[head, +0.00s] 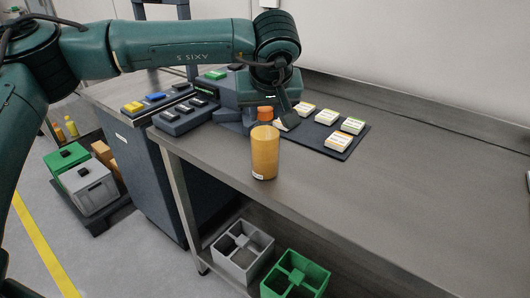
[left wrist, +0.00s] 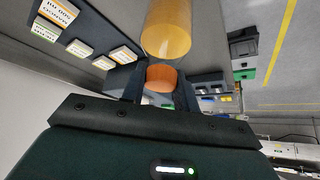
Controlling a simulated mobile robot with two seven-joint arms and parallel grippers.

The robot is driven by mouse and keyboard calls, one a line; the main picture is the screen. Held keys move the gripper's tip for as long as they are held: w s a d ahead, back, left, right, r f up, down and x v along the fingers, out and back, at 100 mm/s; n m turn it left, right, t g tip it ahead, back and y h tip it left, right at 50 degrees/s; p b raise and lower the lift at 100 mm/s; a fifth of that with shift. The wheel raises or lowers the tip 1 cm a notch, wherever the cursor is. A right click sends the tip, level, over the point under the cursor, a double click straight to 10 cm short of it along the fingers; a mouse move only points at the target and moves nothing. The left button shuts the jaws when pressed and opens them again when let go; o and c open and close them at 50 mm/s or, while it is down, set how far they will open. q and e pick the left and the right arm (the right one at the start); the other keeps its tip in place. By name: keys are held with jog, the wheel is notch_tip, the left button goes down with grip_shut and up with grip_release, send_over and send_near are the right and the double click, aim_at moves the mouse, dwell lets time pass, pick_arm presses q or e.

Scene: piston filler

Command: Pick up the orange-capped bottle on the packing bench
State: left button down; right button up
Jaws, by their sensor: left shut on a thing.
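The orange-capped bottle (head: 265,153) has an amber, cylindrical body and stands upright near the front edge of the packing bench (head: 400,185). I cannot tell whether its base touches the bench top. My left gripper (head: 265,111) comes down over it from above and is shut on its orange cap. In the left wrist view, the orange cap (left wrist: 162,77) sits between the two dark fingers of the left gripper (left wrist: 160,88), with the amber body (left wrist: 167,27) beyond it. My right gripper is in neither view.
Label stacks (head: 352,126) lie on a dark tray (head: 357,146) behind the bottle. Button panels (head: 185,118) stand to the left. A grey crate (head: 221,261) and a green crate (head: 315,274) are below the bench.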

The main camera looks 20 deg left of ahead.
pick_arm(q)
jog(key=shift+s+f, duration=0.1)
jog(key=shift+f, duration=0.15)
